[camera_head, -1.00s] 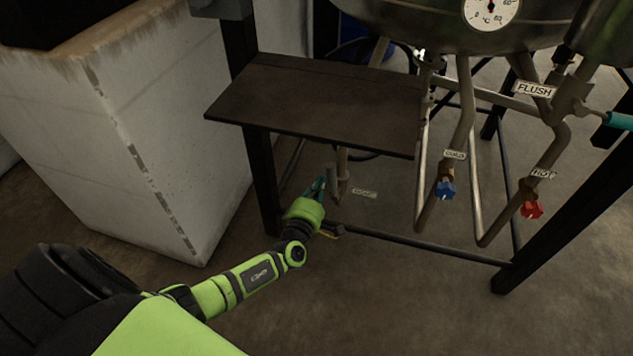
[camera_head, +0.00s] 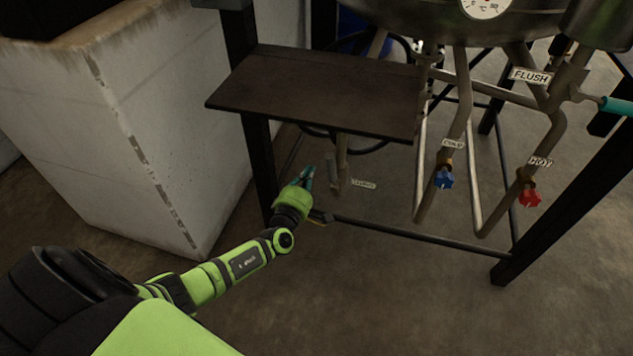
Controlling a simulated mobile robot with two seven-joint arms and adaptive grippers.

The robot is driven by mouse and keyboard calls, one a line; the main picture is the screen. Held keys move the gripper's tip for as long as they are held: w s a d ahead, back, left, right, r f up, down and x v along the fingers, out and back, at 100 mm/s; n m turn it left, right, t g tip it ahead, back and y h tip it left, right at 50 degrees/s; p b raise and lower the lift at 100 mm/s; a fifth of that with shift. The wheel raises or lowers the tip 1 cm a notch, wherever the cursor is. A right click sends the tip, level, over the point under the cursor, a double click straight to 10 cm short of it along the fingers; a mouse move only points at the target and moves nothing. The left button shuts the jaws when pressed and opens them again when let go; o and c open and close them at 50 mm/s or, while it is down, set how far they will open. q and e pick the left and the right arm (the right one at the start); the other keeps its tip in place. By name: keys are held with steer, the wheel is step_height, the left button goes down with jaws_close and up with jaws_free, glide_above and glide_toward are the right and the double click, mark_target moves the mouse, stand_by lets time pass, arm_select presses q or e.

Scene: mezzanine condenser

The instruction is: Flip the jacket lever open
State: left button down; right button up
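A short grey pipe (camera_head: 342,165) hangs below the dark shelf, with a grey lever-like piece (camera_head: 333,172) pointing down at its left side. A small tag (camera_head: 363,184) beside it is too blurred to read, so I cannot be sure this is the jacket lever. My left gripper (camera_head: 304,179), green with teal fingers, is just left of the grey piece. Its fingers look parted, with nothing seen between them, and it appears apart from the grey piece. My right gripper is out of view.
The dark shelf (camera_head: 320,93) overhangs the pipe. A black frame leg (camera_head: 262,165) and low rail (camera_head: 420,238) stand close to my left arm. To the right are a blue knob (camera_head: 443,178), a red knob (camera_head: 530,197) and a teal handle (camera_head: 618,106). A white block (camera_head: 150,130) stands left.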

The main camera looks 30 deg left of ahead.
arm_select(q)
steer(key=s+d+p, duration=0.1)
steer(key=s+p, duration=0.1)
steer(key=s, duration=0.8)
steer(key=shift+s+f+p, duration=0.2)
steer(key=shift+f+p, duration=0.05)
steer(key=shift+p, duration=0.05)
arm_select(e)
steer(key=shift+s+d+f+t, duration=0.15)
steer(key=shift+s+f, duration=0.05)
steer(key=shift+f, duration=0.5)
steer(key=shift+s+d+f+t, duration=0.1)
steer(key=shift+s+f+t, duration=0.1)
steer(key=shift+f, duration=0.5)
arm_select(q)
steer(key=shift+d, duration=0.1)
